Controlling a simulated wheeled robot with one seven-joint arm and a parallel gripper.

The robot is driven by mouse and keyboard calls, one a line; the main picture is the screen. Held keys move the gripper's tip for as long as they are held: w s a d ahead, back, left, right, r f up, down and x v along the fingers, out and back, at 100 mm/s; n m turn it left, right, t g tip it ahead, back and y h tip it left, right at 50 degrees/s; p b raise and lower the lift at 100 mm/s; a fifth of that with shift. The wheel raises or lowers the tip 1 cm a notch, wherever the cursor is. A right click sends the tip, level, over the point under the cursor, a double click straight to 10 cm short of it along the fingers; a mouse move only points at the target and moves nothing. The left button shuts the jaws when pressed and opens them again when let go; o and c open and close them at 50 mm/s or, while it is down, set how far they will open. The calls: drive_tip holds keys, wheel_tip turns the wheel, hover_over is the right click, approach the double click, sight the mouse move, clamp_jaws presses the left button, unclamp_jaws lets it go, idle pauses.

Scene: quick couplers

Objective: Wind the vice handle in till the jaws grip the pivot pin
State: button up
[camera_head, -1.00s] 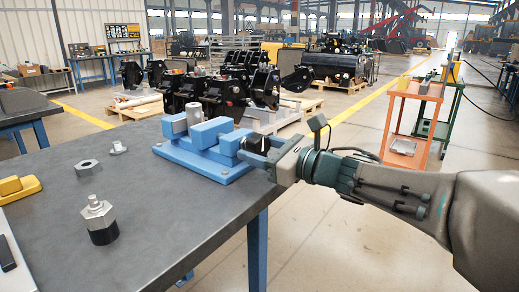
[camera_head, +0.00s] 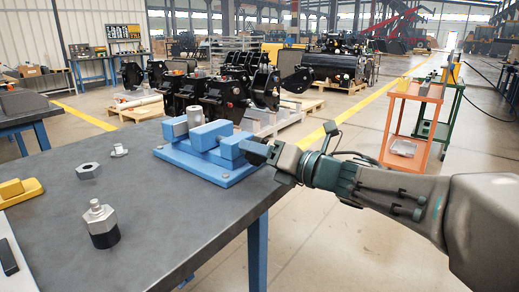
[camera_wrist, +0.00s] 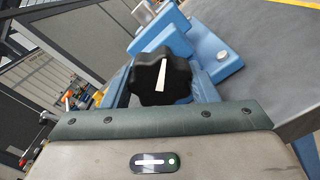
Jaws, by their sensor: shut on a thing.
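The blue vice (camera_head: 200,163) stands on the near table's far right corner. A grey upright cylinder, the pivot pin (camera_head: 194,115), is at its jaws, beside the blue moving block (camera_head: 211,134). I cannot tell whether any gap is left between pin and jaws. The black lobed vice handle (camera_wrist: 160,82) has a white mark and fills the middle of the wrist view. My gripper (camera_head: 262,152) is shut on the handle at the vice's right end. Its fingertips are mostly hidden.
A grey hex fitting with a black base (camera_head: 102,226), a hex nut (camera_head: 88,170) and a small flanged part (camera_head: 118,150) stand on the table left of the vice. A yellow block (camera_head: 18,190) lies at the left. An orange cart (camera_head: 407,125) stands off to the right.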

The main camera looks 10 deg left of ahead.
drive_tip(key=m+p, duration=0.2)
drive_tip(key=m, duration=0.2)
drive_tip(key=shift+r+m, duration=0.1)
drive_tip(key=shift+m, duration=0.2)
drive_tip(key=m+p, duration=0.3)
drive_tip(key=m, duration=0.1)
drive_tip(key=shift+m, duration=0.3)
drive_tip(key=m+p, duration=0.3)
drive_tip(key=m, duration=0.1)
drive_tip(key=shift+r+m, duration=0.1)
drive_tip(key=shift+m, duration=0.2)
drive_tip(key=m+p, duration=0.4)
drive_tip(key=m, duration=0.1)
drive_tip(key=shift+p, duration=0.3)
drive_tip(key=m+p, duration=0.4)
drive_tip(key=m, duration=0.1)
drive_tip(key=m+p, duration=0.4)
drive_tip(key=shift+r, duration=0.1)
drive_tip(key=m+p, duration=0.4)
drive_tip(key=m, duration=0.1)
drive_tip(key=shift+w+d, duration=0.1)
drive_tip(key=shift+f+m+p, duration=0.2)
drive_tip(key=shift+m+p, duration=1.7)
drive_tip(key=shift+m, duration=0.1)
